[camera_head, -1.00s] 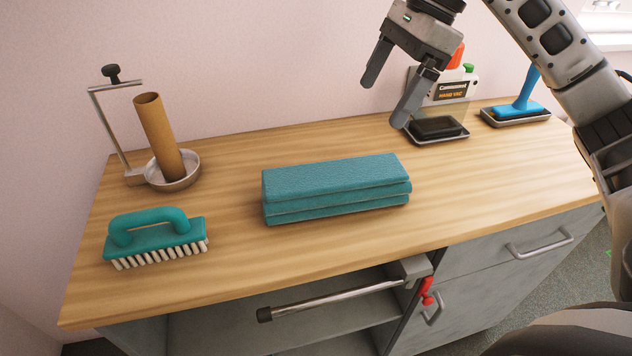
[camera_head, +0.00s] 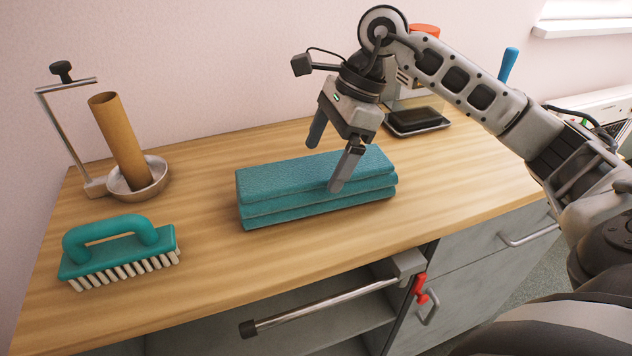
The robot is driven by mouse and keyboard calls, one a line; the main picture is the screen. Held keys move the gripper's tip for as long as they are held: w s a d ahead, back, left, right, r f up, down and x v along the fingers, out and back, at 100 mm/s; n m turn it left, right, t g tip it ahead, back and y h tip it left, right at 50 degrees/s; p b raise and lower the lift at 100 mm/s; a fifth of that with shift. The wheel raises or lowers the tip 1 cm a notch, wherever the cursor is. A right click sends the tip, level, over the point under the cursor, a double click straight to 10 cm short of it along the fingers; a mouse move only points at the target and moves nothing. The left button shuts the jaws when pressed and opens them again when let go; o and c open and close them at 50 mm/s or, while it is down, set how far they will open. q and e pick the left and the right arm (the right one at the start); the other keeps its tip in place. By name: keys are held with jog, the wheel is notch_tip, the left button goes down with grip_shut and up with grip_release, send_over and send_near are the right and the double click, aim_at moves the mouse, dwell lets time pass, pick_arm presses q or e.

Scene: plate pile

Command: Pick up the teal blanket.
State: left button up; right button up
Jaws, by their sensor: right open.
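The teal blanket (camera_head: 285,191) lies folded in layers on the wooden counter, in the middle of the head view. My right gripper (camera_head: 324,166) is open, pointing down over the right half of the blanket. One finger shows in front of the blanket's top and front edge; the other is at its back edge. I cannot tell whether the fingers touch the cloth. Nothing is between the fingers that I can see. My left gripper is not in view.
A teal scrubbing brush (camera_head: 118,250) lies at the left front of the wooden counter (camera_head: 200,290). A holder with a metal dish (camera_head: 150,180) and a cardboard tube (camera_head: 120,140) stands at the back left. A dark tray (camera_head: 417,119) is behind my right arm. A metal bar (camera_head: 320,308) juts out below the counter.

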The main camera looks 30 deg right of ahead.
aim_at(322, 167)
jog(key=x, duration=0.5)
jog(key=shift+s+a+f+p, duration=0.15)
jog(key=shift+s+f+p, duration=0.05)
jog(key=shift+s+p, duration=0.1)
jog(key=shift+w+r, duration=0.1)
jog(key=c, duration=1.5)
jog(key=shift+o, duration=0.2)
